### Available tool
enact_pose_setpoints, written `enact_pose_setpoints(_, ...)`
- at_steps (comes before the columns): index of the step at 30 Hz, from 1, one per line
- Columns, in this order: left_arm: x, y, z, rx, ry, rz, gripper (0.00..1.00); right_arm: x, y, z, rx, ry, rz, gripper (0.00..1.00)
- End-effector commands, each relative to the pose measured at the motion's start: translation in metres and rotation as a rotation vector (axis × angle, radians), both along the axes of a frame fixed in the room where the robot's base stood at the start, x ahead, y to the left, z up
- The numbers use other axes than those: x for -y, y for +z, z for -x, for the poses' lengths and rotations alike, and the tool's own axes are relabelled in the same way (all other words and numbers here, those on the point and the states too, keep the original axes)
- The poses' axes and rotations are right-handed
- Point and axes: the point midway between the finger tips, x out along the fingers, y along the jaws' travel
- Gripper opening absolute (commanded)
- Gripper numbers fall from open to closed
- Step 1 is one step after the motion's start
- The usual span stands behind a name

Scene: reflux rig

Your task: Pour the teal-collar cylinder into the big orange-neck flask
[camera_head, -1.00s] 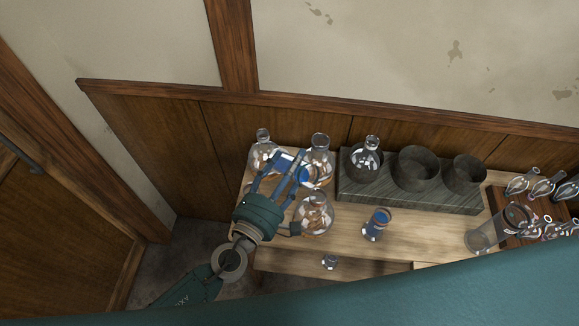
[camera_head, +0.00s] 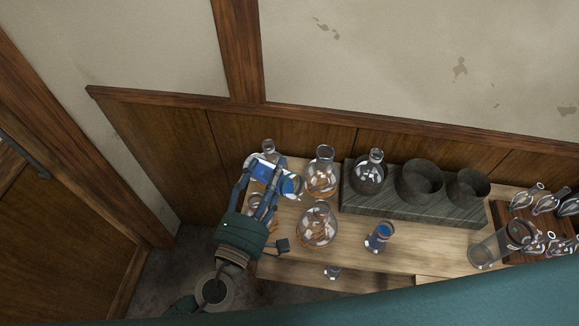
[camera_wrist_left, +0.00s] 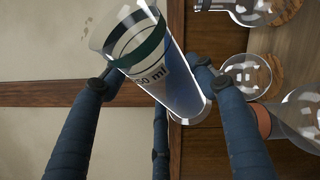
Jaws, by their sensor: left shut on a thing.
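My left gripper (camera_head: 264,178) is shut on a clear cylinder (camera_wrist_left: 165,78) with a dark teal collar and blue contents. In the head view the cylinder (camera_head: 291,186) is strongly tilted, above the left end of the table, and partly hidden by my fingers. In the left wrist view a flask with an orange neck band (camera_wrist_left: 262,120) is beside the right finger, apart from the cylinder. I cannot tell for certain which head-view flask it is; a large flask (camera_head: 317,228) stands right of my gripper. My right gripper is not in view.
Other flasks stand at the back (camera_head: 322,178) and behind my gripper. A dark stone block (camera_head: 410,206) with round wells holds another flask. A rack of glassware (camera_head: 525,225) is at the right.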

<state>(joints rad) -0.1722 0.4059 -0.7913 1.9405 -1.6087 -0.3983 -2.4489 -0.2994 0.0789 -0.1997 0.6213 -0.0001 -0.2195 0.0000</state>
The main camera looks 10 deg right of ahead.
Motion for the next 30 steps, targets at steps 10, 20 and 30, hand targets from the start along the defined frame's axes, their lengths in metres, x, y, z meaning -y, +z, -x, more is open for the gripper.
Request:
enact_pose_setpoints(10, -0.085, 0.004, 0.037, -0.007, 0.203, -0.002, 0.21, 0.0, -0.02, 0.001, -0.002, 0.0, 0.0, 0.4)
enact_pose_setpoints(20, -0.131, 0.01, 0.059, -0.006, 0.31, -0.009, 0.21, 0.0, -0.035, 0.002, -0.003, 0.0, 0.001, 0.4)
enact_pose_setpoints(30, -0.15, 0.016, 0.067, -0.002, 0.35, -0.016, 0.21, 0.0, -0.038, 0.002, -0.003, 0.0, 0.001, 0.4)
